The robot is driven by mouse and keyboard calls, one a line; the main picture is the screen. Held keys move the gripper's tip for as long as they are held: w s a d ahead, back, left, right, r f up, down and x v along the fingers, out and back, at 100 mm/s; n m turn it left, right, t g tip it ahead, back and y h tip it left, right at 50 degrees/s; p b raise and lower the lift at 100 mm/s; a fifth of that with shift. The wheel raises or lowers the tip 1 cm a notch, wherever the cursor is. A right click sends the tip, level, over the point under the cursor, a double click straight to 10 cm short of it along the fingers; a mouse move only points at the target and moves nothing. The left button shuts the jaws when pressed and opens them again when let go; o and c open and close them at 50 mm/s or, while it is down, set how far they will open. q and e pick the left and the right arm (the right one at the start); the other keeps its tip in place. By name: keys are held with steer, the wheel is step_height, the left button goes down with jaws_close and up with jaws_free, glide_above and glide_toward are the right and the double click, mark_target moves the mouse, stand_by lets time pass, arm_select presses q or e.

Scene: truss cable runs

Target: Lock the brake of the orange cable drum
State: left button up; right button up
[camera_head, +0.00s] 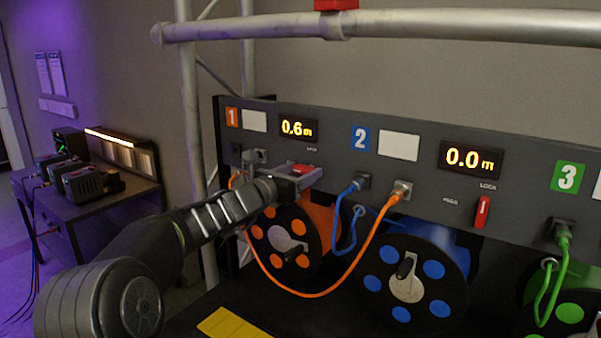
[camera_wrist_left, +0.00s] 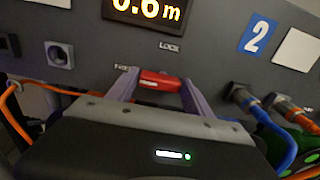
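The orange cable drum (camera_head: 318,222) sits under panel section 1, partly behind my left arm. Its red brake lever (camera_wrist_left: 160,80) lies about level in the left wrist view. The LOCK label (camera_wrist_left: 169,47) is above it and the FREE label (camera_wrist_left: 123,67) is at its left. My left gripper (camera_head: 303,172) is at the panel in front of this lever. In the left wrist view its two fingers stand apart, one at each end of the lever; I cannot tell whether they touch it. My right gripper is not in view.
The blue drum (camera_head: 416,275) and a green drum (camera_head: 572,300) stand to the right. Section 2's red lever (camera_head: 482,212) is upright. An orange cable (camera_head: 312,295) and a blue cable (camera_head: 347,240) hang close to my gripper. A truss tube (camera_head: 400,25) crosses above.

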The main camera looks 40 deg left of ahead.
arm_select(q)
steer(key=c, duration=1)
steer(key=shift+o, duration=0.2)
